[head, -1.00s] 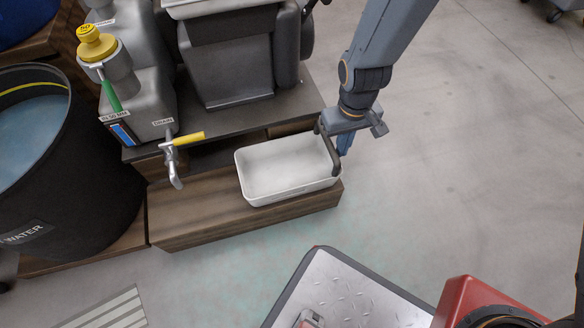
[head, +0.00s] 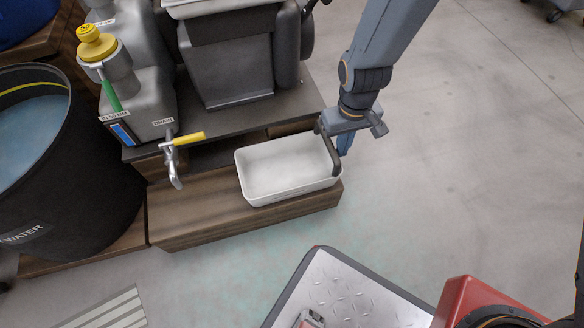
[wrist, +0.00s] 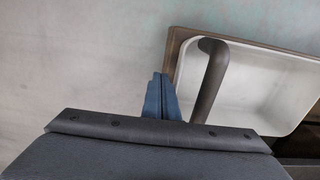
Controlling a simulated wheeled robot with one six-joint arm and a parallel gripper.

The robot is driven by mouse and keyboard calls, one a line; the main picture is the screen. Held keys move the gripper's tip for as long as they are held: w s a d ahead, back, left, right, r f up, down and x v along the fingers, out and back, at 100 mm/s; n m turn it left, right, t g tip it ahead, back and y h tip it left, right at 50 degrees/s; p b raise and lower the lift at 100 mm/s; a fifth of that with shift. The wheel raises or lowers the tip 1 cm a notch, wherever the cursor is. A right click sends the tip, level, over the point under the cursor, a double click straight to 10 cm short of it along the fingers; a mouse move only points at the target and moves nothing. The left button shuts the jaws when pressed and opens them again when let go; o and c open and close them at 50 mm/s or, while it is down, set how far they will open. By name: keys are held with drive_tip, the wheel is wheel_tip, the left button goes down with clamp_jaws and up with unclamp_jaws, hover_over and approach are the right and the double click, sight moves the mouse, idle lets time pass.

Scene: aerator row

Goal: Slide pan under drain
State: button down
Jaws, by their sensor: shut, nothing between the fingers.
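The white rectangular pan (head: 285,170) sits upright on the low wooden step, to the right of the drain spout. The drain (head: 174,168) is a metal spout with a yellow lever, under a label reading DRAIN on the grey tank. My gripper (head: 344,150) is shut and empty at the pan's right end. A dark bent bar on my wrist reaches over the pan's right rim. In the wrist view the pan (wrist: 258,88) lies right of my shut blue fingers (wrist: 162,95), with the dark bar across its near end. I cannot tell whether the bar touches the pan.
The wooden step (head: 200,212) has bare room left of the pan, below the spout. A black water barrel (head: 70,170) stands at the left. The grey machine (head: 228,60) rises behind on a dark shelf. Floor to the right is clear.

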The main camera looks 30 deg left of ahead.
sight(269, 180)
drive_tip(key=shift+f, duration=0.15)
drive_tip(key=shift+f+b, duration=0.45)
drive_tip(key=shift+f, duration=0.9)
drive_tip(key=shift+s+a, duration=0.1)
drive_tip(key=shift+s+a+p, duration=1.45)
drive_tip(key=shift+s+a, duration=0.7)
drive_tip(key=shift+s, duration=0.35)
drive_tip(key=shift+s+a+p, duration=1.4)
drive_tip(key=shift+s+a, duration=0.75)
drive_tip(key=shift+s, duration=0.4)
drive_tip(key=shift+s+a+p, duration=1.45)
drive_tip(key=shift+s+a, duration=0.7)
drive_tip(key=shift+s, duration=0.35)
wheel_tip(269, 180, up, 9)
drive_tip(key=w+d+p, duration=0.2)
drive_tip(key=p, duration=0.6)
drive_tip(key=shift+w, duration=0.15)
drive_tip(key=shift+r, duration=0.1)
